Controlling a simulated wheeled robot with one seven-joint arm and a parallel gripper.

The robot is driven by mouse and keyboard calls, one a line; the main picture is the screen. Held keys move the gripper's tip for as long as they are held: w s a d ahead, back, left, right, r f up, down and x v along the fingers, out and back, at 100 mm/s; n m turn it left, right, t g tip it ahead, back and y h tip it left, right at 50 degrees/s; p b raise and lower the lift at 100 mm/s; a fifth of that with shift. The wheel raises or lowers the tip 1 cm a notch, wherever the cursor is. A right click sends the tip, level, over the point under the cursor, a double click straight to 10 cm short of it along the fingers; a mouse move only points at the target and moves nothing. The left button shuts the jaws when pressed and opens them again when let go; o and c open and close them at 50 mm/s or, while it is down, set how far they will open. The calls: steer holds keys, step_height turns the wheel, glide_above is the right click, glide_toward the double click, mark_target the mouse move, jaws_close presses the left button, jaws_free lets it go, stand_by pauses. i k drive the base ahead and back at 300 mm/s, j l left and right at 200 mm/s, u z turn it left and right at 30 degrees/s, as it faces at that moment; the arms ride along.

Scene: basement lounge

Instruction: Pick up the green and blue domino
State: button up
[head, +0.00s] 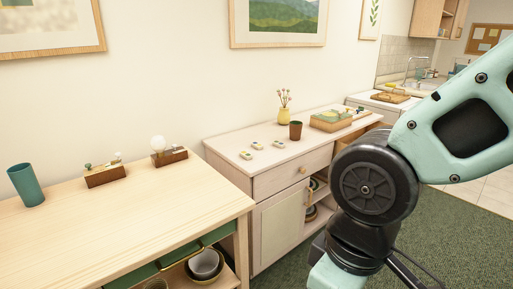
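Several small pale pieces with coloured marks lie flat on the light cabinet top (225,143). One piece is at the front left (247,155), one is just behind it (257,145), and one is to the right (279,144). They look like dominoes, but their colours are too small to tell which is green and blue. My arm fills the right side of the head view, to the right of these pieces. My gripper is outside the view.
A brown cup (296,131), a yellow vase (284,116) and a wooden box (331,122) stand on the same cabinet. A wooden table (120,225) at left holds a teal cup (27,185) and two wooden blocks with small items. Green carpet (452,225) lies at right.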

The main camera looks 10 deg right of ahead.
mark_target(278, 143)
steer(key=i+l, duration=0.3)
steer(key=i, duration=0.2)
steer(key=i+l, duration=0.35)
steer(key=i, duration=0.15)
steer(key=i+l+z, duration=0.1)
steer(key=i+l, duration=0.2)
steer(key=i, duration=0.25)
steer(key=i+l, duration=0.3)
steer(key=i, duration=0.2)
